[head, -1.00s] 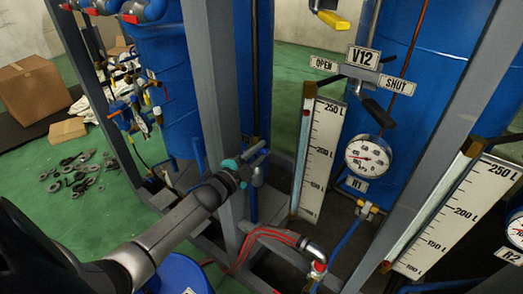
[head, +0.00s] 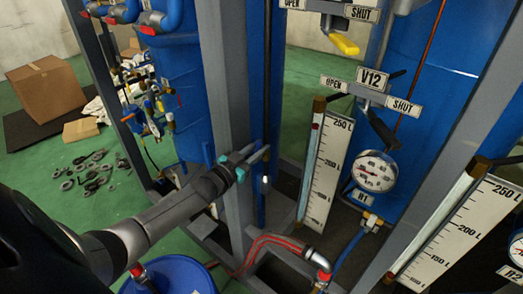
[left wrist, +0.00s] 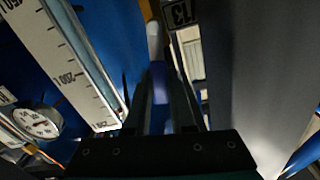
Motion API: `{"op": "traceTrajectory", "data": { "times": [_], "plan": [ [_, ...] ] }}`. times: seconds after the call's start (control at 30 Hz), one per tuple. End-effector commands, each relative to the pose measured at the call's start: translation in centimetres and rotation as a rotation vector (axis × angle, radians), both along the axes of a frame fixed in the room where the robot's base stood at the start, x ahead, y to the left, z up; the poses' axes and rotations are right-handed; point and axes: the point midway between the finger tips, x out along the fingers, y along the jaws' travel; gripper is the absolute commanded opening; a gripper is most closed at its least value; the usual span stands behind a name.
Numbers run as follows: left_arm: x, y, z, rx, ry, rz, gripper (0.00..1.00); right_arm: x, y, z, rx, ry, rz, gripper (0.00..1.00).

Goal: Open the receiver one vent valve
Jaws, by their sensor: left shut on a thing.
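The V12 sign (head: 374,80) stands in front of a blue tank, with an OPEN plate (head: 334,84) on its left and a SHUT plate (head: 403,106) on its right. Its black lever (head: 383,128) slants down and right, below the SHUT side. The R1 tag (head: 362,196) hangs under a round gauge (head: 375,172). No label in view says vent. My left gripper (head: 262,157) is left of the V12 lever and apart from it, beside the grey post.
A grey post (head: 222,90) stands close to my left gripper. A level scale (head: 326,172) stands between it and the gauge. A yellow lever (head: 343,44) sits above V12. A red hose (head: 280,240) runs below. Boxes (head: 40,95) lie far left.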

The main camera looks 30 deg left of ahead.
Motion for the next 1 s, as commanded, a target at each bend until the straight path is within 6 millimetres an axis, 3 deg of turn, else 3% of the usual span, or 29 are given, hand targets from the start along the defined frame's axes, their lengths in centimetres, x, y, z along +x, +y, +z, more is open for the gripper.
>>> {"op": "traceTrajectory", "data": {
  "times": [0.3, 0.83, 0.87, 1.0],
  "plan": [
    [0.03, 0.72, 0.05, -0.117, 0.01, 0.0, 0.0, 0.01, 0.02, -0.06, 0.0, 0.0, 0.0, 0.5],
    [0.03, 0.79, 0.02, -0.137, 0.012, 0.0, 0.0, 0.01, 0.03, -0.06, 0.0, 0.0, 0.0, 0.5],
    [0.03, 0.79, 0.02, -0.137, 0.012, 0.0, 0.25, 0.02, 0.02, -0.06, 0.0, 0.0, 0.0, 0.5],
    [0.03, 0.79, 0.03, -0.136, 0.012, 0.0, 0.4, 0.02, 0.03, -0.06, 0.0, 0.0, 0.0, 0.5]
  ]
}}
